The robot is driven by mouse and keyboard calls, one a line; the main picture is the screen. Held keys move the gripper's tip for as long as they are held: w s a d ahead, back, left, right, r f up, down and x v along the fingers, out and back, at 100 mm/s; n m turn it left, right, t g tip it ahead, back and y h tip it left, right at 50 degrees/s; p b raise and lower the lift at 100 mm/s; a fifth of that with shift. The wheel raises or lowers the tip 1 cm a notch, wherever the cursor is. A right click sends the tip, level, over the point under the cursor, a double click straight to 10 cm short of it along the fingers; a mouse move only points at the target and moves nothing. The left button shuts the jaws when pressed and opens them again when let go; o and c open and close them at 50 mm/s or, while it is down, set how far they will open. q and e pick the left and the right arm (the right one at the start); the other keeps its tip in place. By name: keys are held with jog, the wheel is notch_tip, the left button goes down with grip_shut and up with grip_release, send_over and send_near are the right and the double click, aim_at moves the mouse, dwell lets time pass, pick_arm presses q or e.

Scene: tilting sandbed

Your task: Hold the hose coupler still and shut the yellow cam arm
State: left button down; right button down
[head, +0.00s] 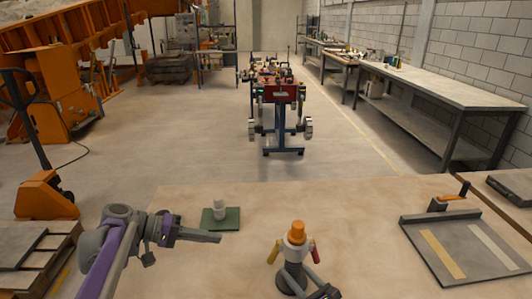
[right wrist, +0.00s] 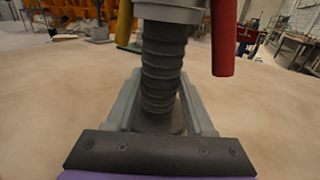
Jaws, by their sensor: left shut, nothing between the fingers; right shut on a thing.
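The hose coupler (head: 296,239) stands upright on the table, with an orange top and a grey collar. Its ribbed grey hose (right wrist: 163,68) sits between the fingers of my right gripper (right wrist: 160,112), which is shut on it. The yellow cam arm (head: 274,251) hangs from the coupler's left side and slants outward; it also shows at the top of the right wrist view (right wrist: 124,22). A red cam arm (head: 315,251) hangs on the right side. My left gripper (head: 215,237) is shut and empty, left of the coupler and apart from the yellow arm.
A green pad (head: 232,223) with a pale fitting (head: 219,209) lies behind my left gripper. A grey tray (head: 410,223) with yellow and white strips is at the right, near an orange-handled tool (head: 445,200). The table between coupler and tray is clear.

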jog(key=shift+c, duration=1)
grip_release()
